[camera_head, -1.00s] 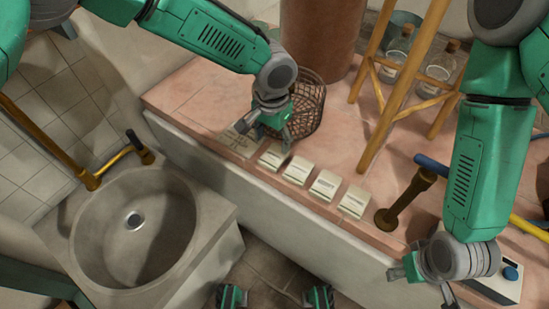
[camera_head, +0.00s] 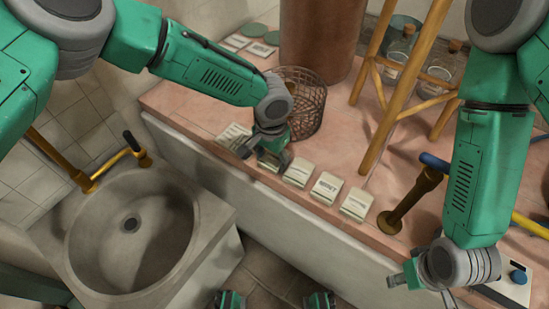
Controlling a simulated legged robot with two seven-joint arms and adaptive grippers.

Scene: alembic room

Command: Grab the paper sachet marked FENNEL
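Several pale paper sachets lie in a row along the front edge of the tiled pink counter. They are a far-left sachet (camera_head: 234,136), a second one (camera_head: 271,165) mostly hidden under my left gripper, a third (camera_head: 298,173), a fourth (camera_head: 326,188) and a fifth (camera_head: 357,204). Their print is too small to read surely, so I cannot tell which is marked FENNEL. My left gripper (camera_head: 265,156) points down over the second sachet, its fingers apart; contact is unclear. My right gripper (camera_head: 422,286) is open and empty at the lower right, away from the sachets.
A wire basket (camera_head: 306,105) stands just behind my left gripper. A copper-brown cylinder (camera_head: 318,40), wooden stand legs (camera_head: 385,120) and corked bottles (camera_head: 440,72) are behind. A brass post (camera_head: 408,203) stands right of the row. A stone sink (camera_head: 70,240) is at left.

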